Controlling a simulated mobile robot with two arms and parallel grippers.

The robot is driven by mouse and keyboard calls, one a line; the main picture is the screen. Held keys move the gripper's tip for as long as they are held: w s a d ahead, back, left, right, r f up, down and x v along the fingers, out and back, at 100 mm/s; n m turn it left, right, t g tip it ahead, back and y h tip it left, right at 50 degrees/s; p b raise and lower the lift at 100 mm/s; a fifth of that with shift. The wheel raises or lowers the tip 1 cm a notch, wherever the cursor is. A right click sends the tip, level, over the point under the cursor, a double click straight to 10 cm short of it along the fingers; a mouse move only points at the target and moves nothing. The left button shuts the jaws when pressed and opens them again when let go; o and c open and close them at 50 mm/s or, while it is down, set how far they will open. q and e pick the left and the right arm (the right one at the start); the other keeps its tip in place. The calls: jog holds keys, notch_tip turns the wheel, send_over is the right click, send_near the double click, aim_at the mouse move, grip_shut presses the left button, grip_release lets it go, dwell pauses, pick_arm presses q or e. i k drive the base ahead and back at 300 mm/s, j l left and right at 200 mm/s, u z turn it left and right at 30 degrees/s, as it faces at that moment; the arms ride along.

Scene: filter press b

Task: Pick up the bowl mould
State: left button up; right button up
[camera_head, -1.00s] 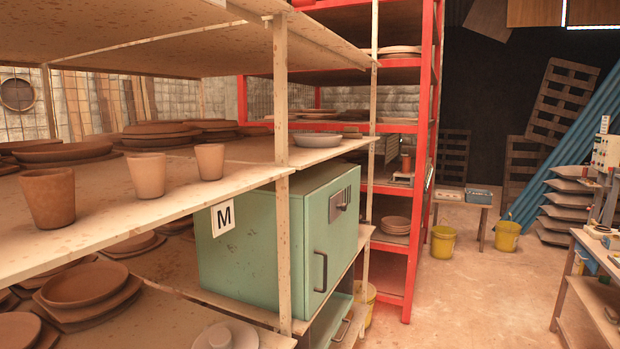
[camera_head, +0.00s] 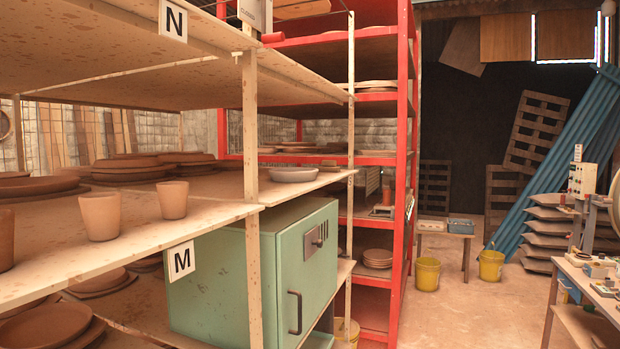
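I cannot surely pick out the bowl mould. A pale grey, shallow, bowl-shaped piece (camera_head: 294,174) sits on the middle board of the wooden rack, near its far end; I cannot tell whether it is the mould. Neither of my grippers is in view.
The wooden rack (camera_head: 251,215) on the left holds clay cups (camera_head: 99,216), plates (camera_head: 160,160) and a green cabinet (camera_head: 310,255). A red rack (camera_head: 406,130) stands behind it. Yellow buckets (camera_head: 427,273) and a cluttered workbench (camera_head: 590,308) stand beyond. The floor (camera_head: 480,315) between is mostly open.

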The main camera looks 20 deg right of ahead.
aim_at(291, 174)
jog(key=z, duration=0.4)
jog(key=i+l+u, duration=0.1)
jog(key=u, duration=0.25)
jog(key=l+u, duration=0.15)
jog(key=u, duration=0.25)
jog(key=i+l+u, duration=0.2)
jog(key=l, duration=0.3)
jog(key=i+l+u, duration=0.15)
jog(key=l, duration=0.4)
jog(key=i+l+u, duration=0.2)
jog(key=l, duration=0.35)
jog(key=l+u, duration=0.15)
jog(key=l, duration=0.4)
